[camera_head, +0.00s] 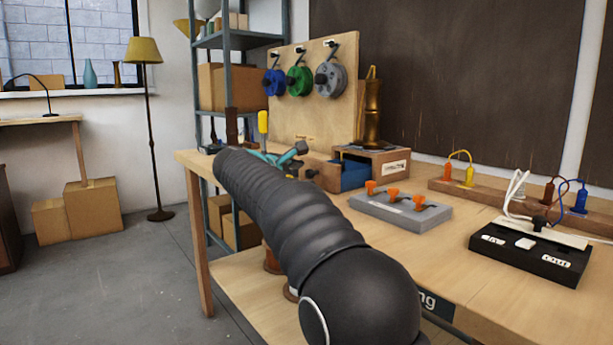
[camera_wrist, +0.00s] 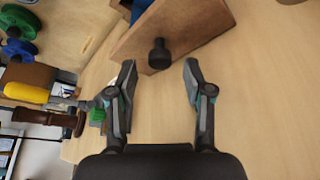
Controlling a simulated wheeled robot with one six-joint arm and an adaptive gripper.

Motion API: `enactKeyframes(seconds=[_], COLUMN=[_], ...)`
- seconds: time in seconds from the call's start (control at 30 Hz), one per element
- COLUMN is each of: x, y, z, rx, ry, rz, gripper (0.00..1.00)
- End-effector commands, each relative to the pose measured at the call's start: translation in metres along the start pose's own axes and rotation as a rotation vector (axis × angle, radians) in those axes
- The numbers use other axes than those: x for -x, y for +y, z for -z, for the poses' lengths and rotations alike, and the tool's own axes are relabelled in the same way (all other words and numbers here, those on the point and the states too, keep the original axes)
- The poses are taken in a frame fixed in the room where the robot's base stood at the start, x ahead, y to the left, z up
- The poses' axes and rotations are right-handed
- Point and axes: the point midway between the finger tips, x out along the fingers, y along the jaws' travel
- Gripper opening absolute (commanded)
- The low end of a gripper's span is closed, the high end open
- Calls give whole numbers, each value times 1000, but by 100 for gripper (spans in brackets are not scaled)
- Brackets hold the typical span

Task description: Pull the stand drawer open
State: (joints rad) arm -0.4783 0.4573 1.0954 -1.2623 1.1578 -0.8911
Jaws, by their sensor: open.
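The stand (camera_head: 374,153) is a wooden box with a white label, at the back of the bench, with a brass lamp body (camera_head: 372,112) on top. Its drawer (camera_head: 325,175) sticks out to the left, partly open, with a blue inside. The dark round knob (camera_wrist: 158,53) on the drawer front shows in the wrist view. My gripper (camera_wrist: 159,68) is open and empty. Its two fingertips are on either side of the knob, which lies just ahead of or between them; contact is not visible. In the head view my arm partly hides the gripper.
Wire spools (camera_head: 330,79) hang on a pegboard behind. A grey block with orange clips (camera_head: 401,209) and a black switch box (camera_head: 526,250) are on the bench to the right. A yellow-handled tool (camera_wrist: 27,92) stands left in the wrist view.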

Motion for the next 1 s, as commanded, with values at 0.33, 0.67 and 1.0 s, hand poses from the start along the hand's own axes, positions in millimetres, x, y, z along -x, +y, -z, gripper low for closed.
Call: enactKeyframes(seconds=[0.33,0.67,1.0], x=[68,91,91], y=[1,1,1], z=[0,0,0], rx=[-1,-1,-1], ry=[2,-1,0], rz=[-3,-1,-1], gripper=[51,51,51])
